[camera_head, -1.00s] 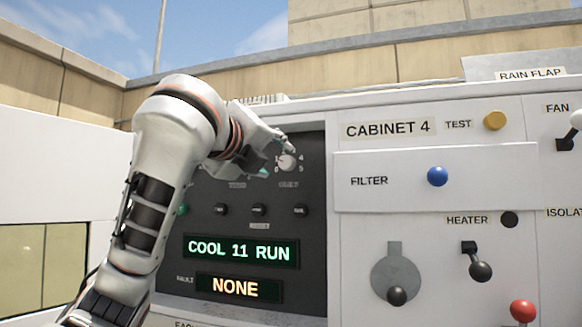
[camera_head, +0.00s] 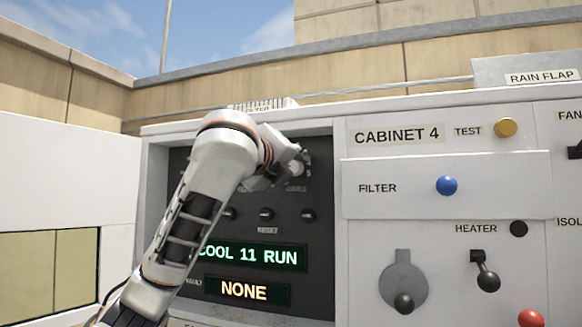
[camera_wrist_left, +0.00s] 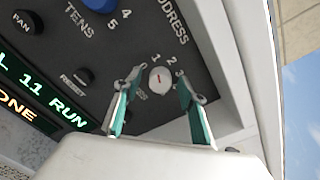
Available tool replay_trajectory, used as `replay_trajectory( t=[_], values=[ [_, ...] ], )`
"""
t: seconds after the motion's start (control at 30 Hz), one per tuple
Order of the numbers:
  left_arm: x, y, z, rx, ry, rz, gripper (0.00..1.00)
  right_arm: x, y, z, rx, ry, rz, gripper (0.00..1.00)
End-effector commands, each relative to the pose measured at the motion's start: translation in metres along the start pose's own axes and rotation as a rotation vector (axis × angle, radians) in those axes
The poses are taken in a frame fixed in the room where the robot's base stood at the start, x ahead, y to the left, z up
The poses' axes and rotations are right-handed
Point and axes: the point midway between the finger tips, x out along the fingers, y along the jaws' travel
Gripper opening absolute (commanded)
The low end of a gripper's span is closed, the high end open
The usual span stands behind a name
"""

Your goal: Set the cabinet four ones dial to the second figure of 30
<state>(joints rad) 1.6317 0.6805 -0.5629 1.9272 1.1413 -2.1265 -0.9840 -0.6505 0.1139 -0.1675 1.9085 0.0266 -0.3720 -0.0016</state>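The ones dial, a small white round knob with a thin red mark, sits on the dark control panel of cabinet four. The dial (camera_wrist_left: 160,81) shows between my left gripper's fingers in the left wrist view, its mark roughly toward the figure 1. In the head view the dial (camera_head: 297,169) is mostly covered by my left gripper (camera_head: 293,164). My left gripper (camera_wrist_left: 161,77) is open, with one finger on each side of the dial and gaps visible; contact does not show. The lit display (camera_head: 252,256) reads COOL 11 RUN. My right gripper is not in view.
The blue tens knob (camera_wrist_left: 98,4) and black reset knob (camera_wrist_left: 84,76) are nearby on the panel. The recess's white side wall (camera_wrist_left: 222,62) stands close to the dial. The fault display (camera_head: 243,291) reads NONE. A blue filter knob (camera_head: 446,185) is farther right.

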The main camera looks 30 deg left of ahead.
Motion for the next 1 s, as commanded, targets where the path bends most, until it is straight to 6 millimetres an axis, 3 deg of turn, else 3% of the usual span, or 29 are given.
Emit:
replay_trajectory(
  t=[0.03,0.13,0.57,1.0],
  values=[
    [0.000,0.000,0.000,0.000,0.000,0.000,0.28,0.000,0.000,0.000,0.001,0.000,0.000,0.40],
    [0.000,0.000,0.000,0.000,0.000,0.000,0.03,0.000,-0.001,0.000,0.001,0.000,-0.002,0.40],
    [0.000,0.000,0.000,-0.058,-0.001,0.000,0.03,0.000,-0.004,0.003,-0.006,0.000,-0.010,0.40],
    [-0.001,0.001,-0.001,-0.390,-0.001,-0.001,0.03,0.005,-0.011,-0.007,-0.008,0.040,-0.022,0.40]
  ],
)
